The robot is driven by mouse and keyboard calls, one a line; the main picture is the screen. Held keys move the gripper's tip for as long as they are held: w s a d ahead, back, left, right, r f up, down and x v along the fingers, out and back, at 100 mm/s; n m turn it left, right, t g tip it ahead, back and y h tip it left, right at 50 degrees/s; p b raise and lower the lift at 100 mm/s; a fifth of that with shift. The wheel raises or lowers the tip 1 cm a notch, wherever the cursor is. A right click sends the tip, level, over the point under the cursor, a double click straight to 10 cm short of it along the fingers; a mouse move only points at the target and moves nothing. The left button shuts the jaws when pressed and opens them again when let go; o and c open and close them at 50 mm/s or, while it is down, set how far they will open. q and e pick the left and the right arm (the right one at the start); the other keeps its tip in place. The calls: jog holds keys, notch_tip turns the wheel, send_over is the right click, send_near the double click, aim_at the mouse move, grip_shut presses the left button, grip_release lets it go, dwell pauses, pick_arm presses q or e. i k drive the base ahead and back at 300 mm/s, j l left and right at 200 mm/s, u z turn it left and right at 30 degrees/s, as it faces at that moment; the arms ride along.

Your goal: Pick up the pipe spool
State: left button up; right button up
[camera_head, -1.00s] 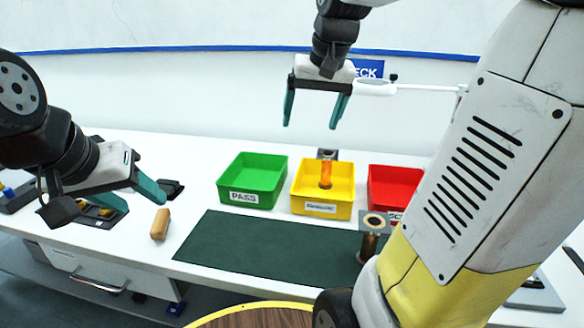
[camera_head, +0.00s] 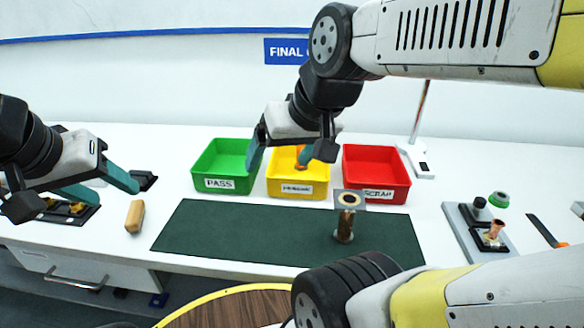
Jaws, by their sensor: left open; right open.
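A pipe spool (camera_head: 344,222) stands upright on the dark green mat (camera_head: 210,230), a copper-brown pipe with a square grey flange on top. Another copper-coloured piece (camera_head: 302,157) is in the yellow bin (camera_head: 298,187), partly hidden by my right gripper. My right gripper (camera_head: 288,155) is open in front of and over the yellow bin, fingers pointing down, left of and farther back than the spool on the mat. I cannot tell whether it touches the copper piece. My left gripper (camera_head: 110,190) is open and empty at the left of the table.
The green bin (camera_head: 225,183) and red bin (camera_head: 377,188) flank the yellow one. A tan block (camera_head: 135,216) lies left of the mat. A fixture plate (camera_head: 465,235) with small parts is at the right. My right arm crosses the upper right. The mat's left half is clear.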

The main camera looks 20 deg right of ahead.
aim_at(348, 202)
jog(key=k+j+z, duration=0.1)
jog(key=z, duration=1.25)
jog(key=k+z, duration=0.3)
jog(key=z, duration=0.35)
jog(key=k, duration=0.05)
